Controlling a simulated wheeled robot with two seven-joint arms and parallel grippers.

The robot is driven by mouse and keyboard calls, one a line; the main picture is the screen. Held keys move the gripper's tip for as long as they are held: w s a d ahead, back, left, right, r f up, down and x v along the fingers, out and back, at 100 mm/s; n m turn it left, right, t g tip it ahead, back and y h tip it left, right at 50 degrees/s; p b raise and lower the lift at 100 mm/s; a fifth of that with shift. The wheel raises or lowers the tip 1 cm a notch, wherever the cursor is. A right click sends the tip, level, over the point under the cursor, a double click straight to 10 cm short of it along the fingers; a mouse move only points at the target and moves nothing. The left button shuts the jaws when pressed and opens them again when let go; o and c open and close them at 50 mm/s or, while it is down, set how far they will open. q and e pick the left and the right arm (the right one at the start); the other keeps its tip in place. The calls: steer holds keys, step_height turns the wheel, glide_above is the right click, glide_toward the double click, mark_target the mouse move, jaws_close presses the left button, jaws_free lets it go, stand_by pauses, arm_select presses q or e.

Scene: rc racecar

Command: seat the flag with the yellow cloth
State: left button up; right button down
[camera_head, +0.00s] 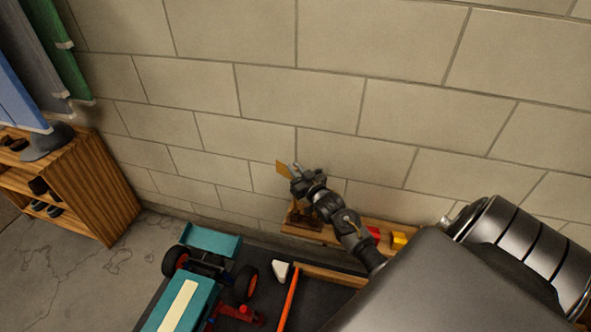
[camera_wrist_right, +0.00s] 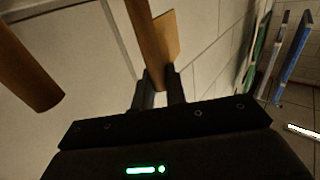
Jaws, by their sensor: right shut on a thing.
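The flag with the yellow cloth (camera_head: 283,169) is up against the block wall's backdrop in the head view, just left of my right gripper (camera_head: 296,172). In the right wrist view, the flag's wooden pole (camera_wrist_right: 146,42) runs between the fingers of my right gripper (camera_wrist_right: 159,88), which is shut on it. The yellow-orange cloth (camera_wrist_right: 167,35) shows beside the pole. A wooden stand (camera_head: 302,230) is below the gripper in the head view; the flag appears apart from it. The pole is mostly hidden by the gripper in the head view. My left gripper is not in view.
A teal racecar (camera_head: 186,300) with red-hubbed wheels is at the lower left of centre. A white piece (camera_head: 280,269) and an orange bar (camera_head: 289,299) lie beside it. Red (camera_head: 374,233) and yellow (camera_head: 399,238) blocks sit right of the stand. A wooden shelf (camera_head: 88,195) stands left.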

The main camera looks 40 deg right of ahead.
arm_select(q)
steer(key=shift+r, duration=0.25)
